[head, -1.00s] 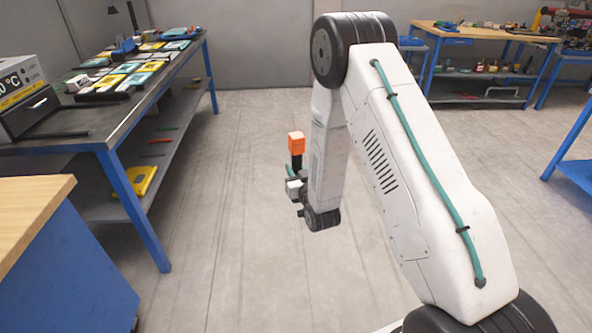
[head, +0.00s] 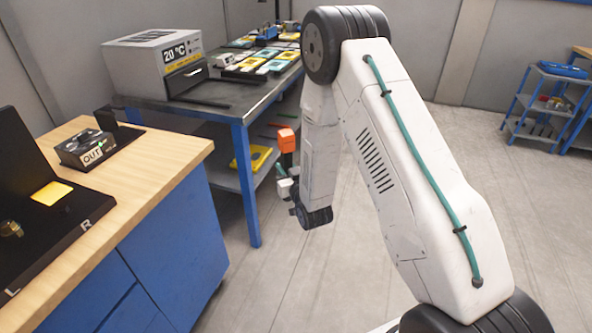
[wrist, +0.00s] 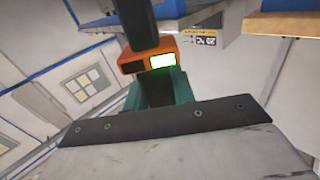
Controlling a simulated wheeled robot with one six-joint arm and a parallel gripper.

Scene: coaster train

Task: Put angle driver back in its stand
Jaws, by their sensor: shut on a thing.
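The angle driver (head: 287,141) has an orange block on a dark body and is held up in the air by my gripper (head: 287,183), at the end of my arm in the head view. I cannot make out a stand for the driver with certainty.
A wooden-topped blue bench (head: 175,150) at left holds a black box marked OUT (head: 86,150) and a black fixture marked L and R (head: 60,225). Behind it, a dark-topped bench (head: 215,108) carries a 20 °C unit (head: 150,62).

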